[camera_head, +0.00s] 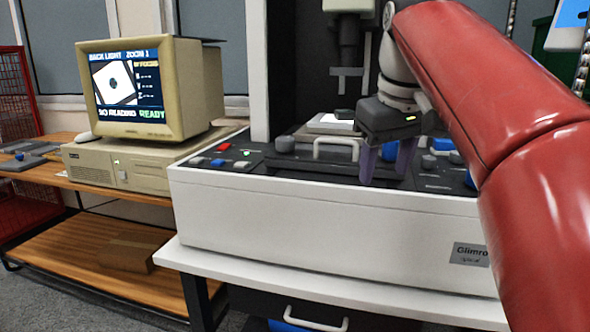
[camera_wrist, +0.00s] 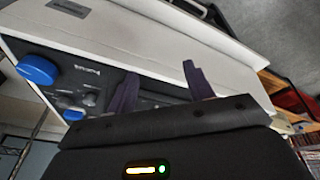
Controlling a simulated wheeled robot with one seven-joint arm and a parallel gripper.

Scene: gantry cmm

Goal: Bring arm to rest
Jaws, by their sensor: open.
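My gripper (camera_head: 388,162) is at the end of my red arm, in front of the measuring machine's control panel in the head view. Its two dark purple fingers point down and stand apart, with nothing seen between them. In the wrist view the fingers (camera_wrist: 160,88) also stand apart and empty, with the panel's knobs and the machine's white front beyond them. I cannot tell whether the fingertips touch the panel.
The white machine (camera_head: 300,225) stands on a white table (camera_head: 330,287). Its panel carries grey knobs, a handle (camera_head: 335,143) and blue knobs (camera_wrist: 36,70).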

